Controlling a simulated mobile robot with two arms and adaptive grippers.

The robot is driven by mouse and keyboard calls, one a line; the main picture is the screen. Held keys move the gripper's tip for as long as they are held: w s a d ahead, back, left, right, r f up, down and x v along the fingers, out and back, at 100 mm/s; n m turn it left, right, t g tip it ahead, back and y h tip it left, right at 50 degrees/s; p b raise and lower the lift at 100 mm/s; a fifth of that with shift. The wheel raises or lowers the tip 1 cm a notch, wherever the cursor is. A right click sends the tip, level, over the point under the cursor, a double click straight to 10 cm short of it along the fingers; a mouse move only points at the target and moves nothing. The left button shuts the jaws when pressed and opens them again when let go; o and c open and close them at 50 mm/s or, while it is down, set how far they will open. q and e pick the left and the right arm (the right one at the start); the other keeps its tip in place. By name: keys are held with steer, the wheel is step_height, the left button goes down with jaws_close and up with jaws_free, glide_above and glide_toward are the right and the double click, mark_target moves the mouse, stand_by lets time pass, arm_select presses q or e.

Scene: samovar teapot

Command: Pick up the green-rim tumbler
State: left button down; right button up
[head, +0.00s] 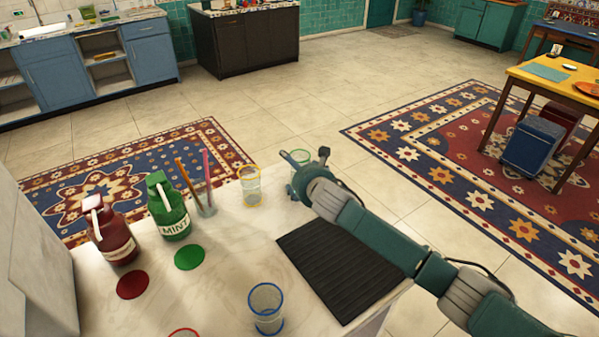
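The green-rim tumbler (302,157) stands at the far edge of the pale counter, partly hidden by my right gripper. My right gripper (290,172) is right at the tumbler, reaching in from the right of the head view. Its fingers overlap the glass in the picture, and I cannot tell whether they touch it or how far they are open. My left gripper is not in view.
A yellow-rim tumbler (251,186) stands to the left, and a blue-rim tumbler (266,310) nearer. A red rim (184,333) shows at the bottom edge. A green MINT jug (168,207), a red jug (112,236) and a stirrer holder (206,207) stand left. A black ribbed mat (335,265) lies under my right arm.

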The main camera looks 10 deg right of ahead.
steer(key=shift+c, duration=0.5)
steer(key=c, duration=1.2)
steer(key=shift+r, duration=0.1)
step_height(320, 180, up, 10)
